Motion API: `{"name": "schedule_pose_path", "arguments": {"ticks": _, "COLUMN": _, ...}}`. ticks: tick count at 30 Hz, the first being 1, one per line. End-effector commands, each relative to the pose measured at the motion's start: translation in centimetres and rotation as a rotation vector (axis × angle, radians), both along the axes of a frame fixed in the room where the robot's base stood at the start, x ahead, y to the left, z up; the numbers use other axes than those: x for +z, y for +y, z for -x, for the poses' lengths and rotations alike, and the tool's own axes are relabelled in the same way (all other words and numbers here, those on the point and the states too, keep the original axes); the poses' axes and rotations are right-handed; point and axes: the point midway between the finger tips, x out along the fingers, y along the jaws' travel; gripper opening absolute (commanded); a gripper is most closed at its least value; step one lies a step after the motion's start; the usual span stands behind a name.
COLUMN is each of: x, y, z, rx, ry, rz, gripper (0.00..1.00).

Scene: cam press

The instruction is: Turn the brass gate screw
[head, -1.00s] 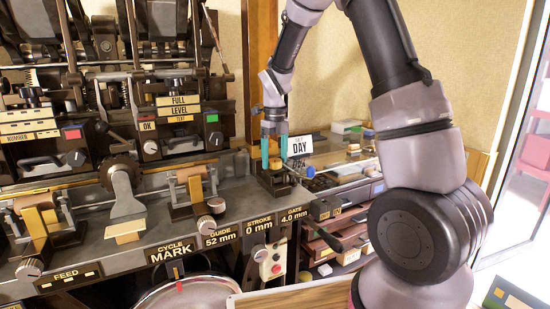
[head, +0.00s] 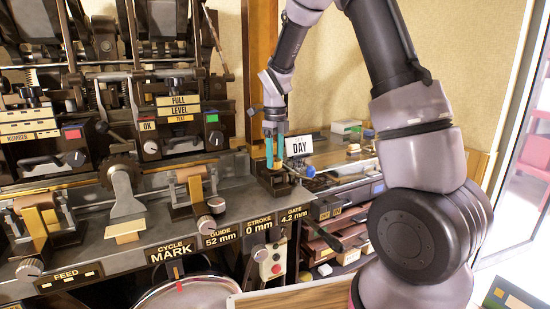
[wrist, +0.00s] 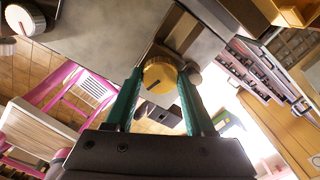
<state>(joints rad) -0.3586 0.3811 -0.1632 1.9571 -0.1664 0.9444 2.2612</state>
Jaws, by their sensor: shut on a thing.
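The brass gate screw (wrist: 158,76) is a round, ribbed knob with a dark mark on its face. In the wrist view it sits between the two teal fingers of my gripper (wrist: 160,84), which are shut on it from both sides. In the head view my gripper (head: 275,151) points down at the dark gate block (head: 272,184) on the machine's right end. The screw is mostly hidden there by the fingers. The gate display (head: 292,219) reads 4.2 mm.
A blue-tipped lever (head: 309,171) stands just right of my gripper, near the DAY sign (head: 300,147). The guide knob (head: 215,205) is to the left. The stroke display (head: 259,226) reads 0 mm. A control box (head: 271,264) hangs below.

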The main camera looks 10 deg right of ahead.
Motion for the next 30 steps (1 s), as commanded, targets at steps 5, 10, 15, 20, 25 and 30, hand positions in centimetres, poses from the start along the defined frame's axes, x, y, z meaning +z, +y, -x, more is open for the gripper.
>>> {"name": "schedule_pose_path", "arguments": {"ticks": 5, "x": 0.01, "y": -0.01, "z": -0.01, "rx": 0.164, "ry": 0.000, "rz": 0.000, "gripper": 0.00}}
{"name": "schedule_pose_path", "arguments": {"ticks": 10, "x": 0.01, "y": -0.02, "z": -0.01, "rx": 0.327, "ry": 0.000, "rz": 0.000, "gripper": 0.00}}
{"name": "schedule_pose_path", "arguments": {"ticks": 15, "x": 0.01, "y": -0.04, "z": -0.01, "rx": 0.488, "ry": 0.000, "rz": 0.000, "gripper": 0.00}}
{"name": "schedule_pose_path", "arguments": {"ticks": 20, "x": 0.01, "y": -0.09, "z": -0.03, "rx": 0.639, "ry": 0.000, "rz": 0.000, "gripper": 0.00}}
{"name": "schedule_pose_path", "arguments": {"ticks": 25, "x": 0.01, "y": -0.06, "z": -0.03, "rx": 0.802, "ry": 0.000, "rz": 0.000, "gripper": 0.00}}
{"name": "schedule_pose_path", "arguments": {"ticks": 30, "x": 0.01, "y": -0.09, "z": -0.04, "rx": 0.963, "ry": -0.001, "rz": 0.001, "gripper": 0.00}}
